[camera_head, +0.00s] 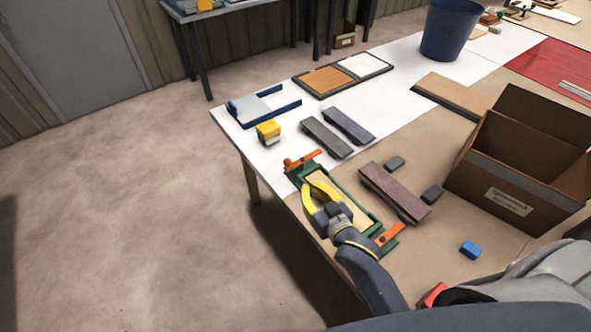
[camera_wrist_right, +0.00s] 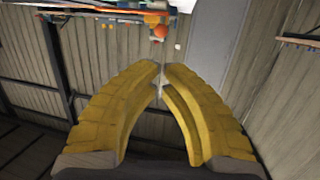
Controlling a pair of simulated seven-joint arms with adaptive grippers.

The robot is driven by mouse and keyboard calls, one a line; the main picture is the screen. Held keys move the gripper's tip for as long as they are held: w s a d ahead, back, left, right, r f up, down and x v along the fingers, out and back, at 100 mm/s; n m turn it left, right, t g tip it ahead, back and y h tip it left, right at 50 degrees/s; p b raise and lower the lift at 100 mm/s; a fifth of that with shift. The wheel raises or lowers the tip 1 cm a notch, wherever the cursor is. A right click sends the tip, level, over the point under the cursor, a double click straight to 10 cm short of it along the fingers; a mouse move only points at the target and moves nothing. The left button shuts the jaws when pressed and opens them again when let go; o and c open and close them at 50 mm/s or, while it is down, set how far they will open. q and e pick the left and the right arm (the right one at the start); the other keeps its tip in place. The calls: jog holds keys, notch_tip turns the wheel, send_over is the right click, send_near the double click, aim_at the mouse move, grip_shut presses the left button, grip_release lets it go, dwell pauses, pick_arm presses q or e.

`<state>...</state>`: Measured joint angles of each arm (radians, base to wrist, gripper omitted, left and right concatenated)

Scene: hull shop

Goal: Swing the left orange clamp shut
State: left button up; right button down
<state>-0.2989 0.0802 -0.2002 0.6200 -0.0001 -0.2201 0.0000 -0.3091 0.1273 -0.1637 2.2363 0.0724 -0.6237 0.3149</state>
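A green fixture (camera_head: 371,205) holding a tan board (camera_head: 330,192) lies at the table's front left edge. The left orange clamp (camera_head: 305,160), with a round knob at its left end, lies across the fixture's far end. Another orange clamp (camera_head: 389,234) sits at its near end. My right gripper (camera_head: 309,187) is over the fixture, just short of the left clamp, and hides part of the board. In the wrist view its yellow fingers (camera_wrist_right: 161,70) meet at the tips with nothing seen held. An orange round thing shows beyond them. My left gripper is out of view.
A yellow block (camera_head: 268,131) and a blue-and-grey holder (camera_head: 262,105) stand beyond the clamp. Dark bars (camera_head: 327,137) and a purplish plank (camera_head: 394,190) lie to the right. An open cardboard box (camera_head: 515,190) stands at right. Open floor lies left of the table.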

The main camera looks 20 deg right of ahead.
aim_at(288, 159)
jog(key=x, duration=1.4)
jog(key=shift+h, duration=0.3)
